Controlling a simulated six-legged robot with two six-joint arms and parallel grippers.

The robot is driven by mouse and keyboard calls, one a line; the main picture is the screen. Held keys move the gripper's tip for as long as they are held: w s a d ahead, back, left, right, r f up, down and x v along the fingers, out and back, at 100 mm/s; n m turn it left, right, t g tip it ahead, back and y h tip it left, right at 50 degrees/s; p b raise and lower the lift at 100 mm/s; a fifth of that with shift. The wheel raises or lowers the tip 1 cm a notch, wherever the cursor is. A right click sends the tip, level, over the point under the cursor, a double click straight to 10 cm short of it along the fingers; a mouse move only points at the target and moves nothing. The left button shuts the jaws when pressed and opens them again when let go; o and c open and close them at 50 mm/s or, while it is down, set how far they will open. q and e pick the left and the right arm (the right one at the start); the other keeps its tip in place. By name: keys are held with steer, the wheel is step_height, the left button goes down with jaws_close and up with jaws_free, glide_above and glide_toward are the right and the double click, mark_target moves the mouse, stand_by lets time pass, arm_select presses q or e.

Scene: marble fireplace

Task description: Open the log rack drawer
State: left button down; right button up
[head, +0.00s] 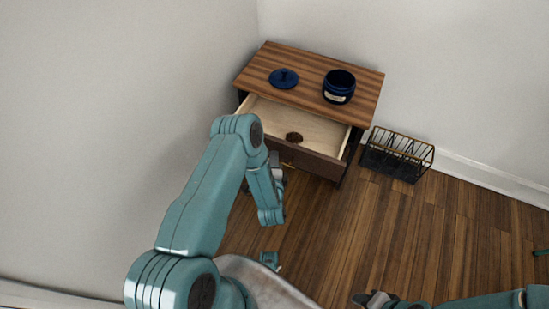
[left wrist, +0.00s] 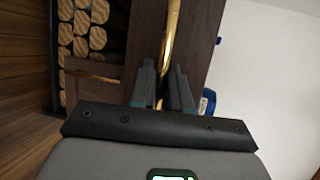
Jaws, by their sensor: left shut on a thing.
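The log rack (head: 340,122) is a dark wooden cabinet with a striped wood top, standing in the corner in the head view. Its drawer (head: 268,112) is pulled out, showing a pale inside with a small brown pine cone (head: 294,137) in it. My left gripper (head: 281,167) is at the drawer front, partly hidden by my own arm. In the left wrist view, its fingers (left wrist: 162,85) are shut on the brass handle (left wrist: 172,32) of the dark drawer front (left wrist: 201,40). Stacked logs (left wrist: 82,30) show beside that front. My right gripper (head: 374,299) is at the bottom edge, its jaws unclear.
A blue jar (head: 339,88) and a blue lid (head: 284,78) are on the cabinet top. A black and brass wire rack (head: 397,155) stands on the floor to the right of the cabinet. Walls stand close behind and left. The wood floor (head: 430,225) at right is clear.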

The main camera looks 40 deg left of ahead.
arm_select(q)
steer(key=c, duration=1.4)
jaws_free()
steer(key=shift+c, duration=0.2)
steer(key=p+v, duration=0.4)
steer(key=v, duration=0.3)
steer(key=shift+s+d, duration=0.2)
steer(key=shift+d, duration=0.05)
steer(key=shift+d, duration=0.1)
